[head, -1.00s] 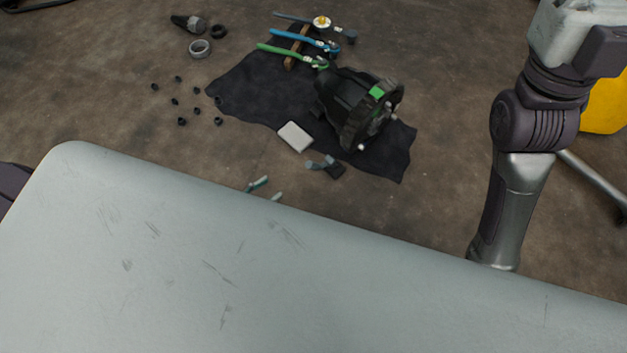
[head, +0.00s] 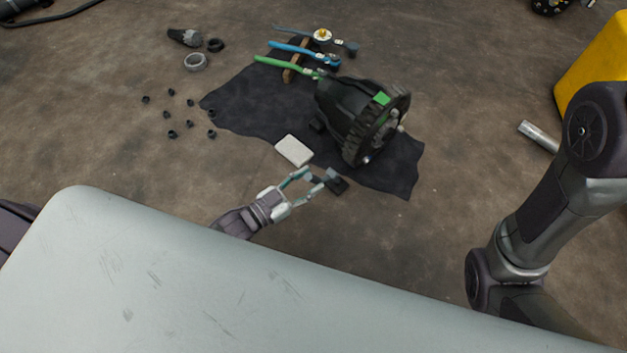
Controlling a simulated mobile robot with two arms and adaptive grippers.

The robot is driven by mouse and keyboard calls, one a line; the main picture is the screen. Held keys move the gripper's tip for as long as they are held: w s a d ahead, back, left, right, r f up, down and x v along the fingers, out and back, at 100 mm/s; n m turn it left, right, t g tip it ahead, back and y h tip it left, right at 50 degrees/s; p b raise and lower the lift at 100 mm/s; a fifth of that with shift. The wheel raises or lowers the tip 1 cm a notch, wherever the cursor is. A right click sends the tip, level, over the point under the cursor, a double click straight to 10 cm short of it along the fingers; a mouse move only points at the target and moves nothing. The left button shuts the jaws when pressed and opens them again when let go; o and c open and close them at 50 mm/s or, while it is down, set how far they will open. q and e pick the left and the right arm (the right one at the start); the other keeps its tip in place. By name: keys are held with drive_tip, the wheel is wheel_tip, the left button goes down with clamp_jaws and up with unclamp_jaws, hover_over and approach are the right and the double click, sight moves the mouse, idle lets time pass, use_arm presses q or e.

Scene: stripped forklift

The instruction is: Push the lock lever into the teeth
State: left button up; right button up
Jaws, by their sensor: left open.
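A black toothed wheel (head: 376,128) with a dark housing and a green patch on top lies on the dark cloth (head: 240,105) beyond the table-like grey panel in front of me. A small grey piece with a dark block (head: 337,185) sits at the cloth's near edge. I cannot tell for sure which part is the lock lever. My left gripper (head: 308,183) is open and empty, left of the grey piece. Its fingertips are close to that piece; whether they touch it I cannot tell. My right arm stands at the right, and its gripper is out of the picture.
A white block (head: 293,150) lies near the left gripper. Several small black nuts, a grey ring (head: 195,61) and a yellow body (head: 597,62) are around.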

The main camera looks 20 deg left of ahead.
use_arm(q)
drive_tip(key=shift+x, duration=0.95)
clamp_jaws()
